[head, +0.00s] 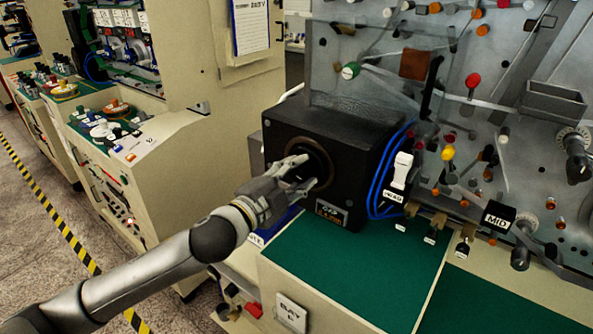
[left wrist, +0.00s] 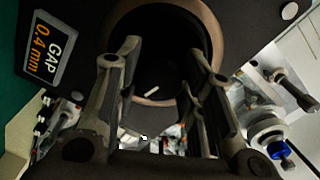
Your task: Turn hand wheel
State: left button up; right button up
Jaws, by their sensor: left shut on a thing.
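The hand wheel (head: 313,154) is a dark round wheel with a brownish rim on the face of a black box (head: 345,130). In the left wrist view, the wheel (left wrist: 203,18) fills the top middle, with a dark round recess inside its rim. My left gripper (head: 304,173) reaches in from the left and is shut on the wheel. In the left wrist view, its two fingers stand on either side of the dark middle part and hide some of the rim. My right gripper is not in view.
A GAP 0.4 mm label (left wrist: 46,57) sits on the box beside the wheel. Blue cables (head: 377,185) run down the box's right side. A green mat (head: 340,262) lies below. A panel with many spindles (head: 480,130) stands at the right. More machines (head: 125,130) stand at the left.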

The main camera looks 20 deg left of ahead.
pick_arm(q)
jog(key=shift+r+m, duration=0.1)
jog(key=shift+m, duration=0.2)
jog(key=o, duration=1)
jog(key=shift+o, duration=0.2)
jog(key=shift+s+a, duration=0.2)
jog(key=shift+s, duration=0.3)
jog(key=v, duration=1.1)
